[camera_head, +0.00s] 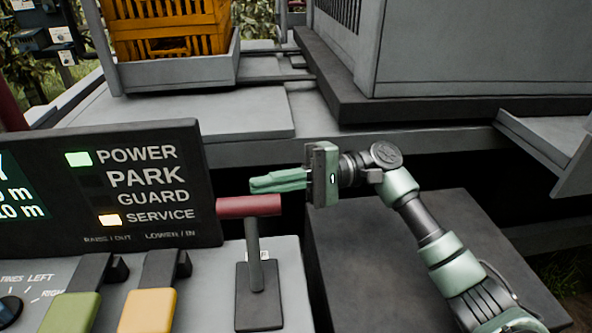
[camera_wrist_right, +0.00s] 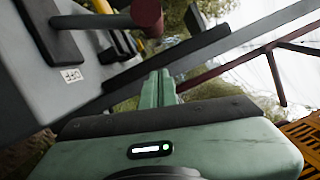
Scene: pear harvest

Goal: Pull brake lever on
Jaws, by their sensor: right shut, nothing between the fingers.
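The brake lever (camera_head: 254,248) stands on a dark base plate on the grey console, with a red crossbar handle (camera_head: 249,205) on top. My right gripper (camera_head: 254,184) comes in from the right and is shut and empty, its green fingers just above and behind the red handle in the head view. I cannot tell whether they touch it. In the right wrist view the shut fingers (camera_wrist_right: 160,85) point toward the red handle (camera_wrist_right: 147,14), which lies past their tips near the top edge. My left gripper is not in view.
A dark display panel (camera_head: 105,185) with POWER and SERVICE lamps lit stands left of the lever. Green (camera_head: 70,312) and yellow (camera_head: 147,310) levers are on the console. An orange crate (camera_head: 170,28) sits behind on the platform. A large grey box stands at the back right.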

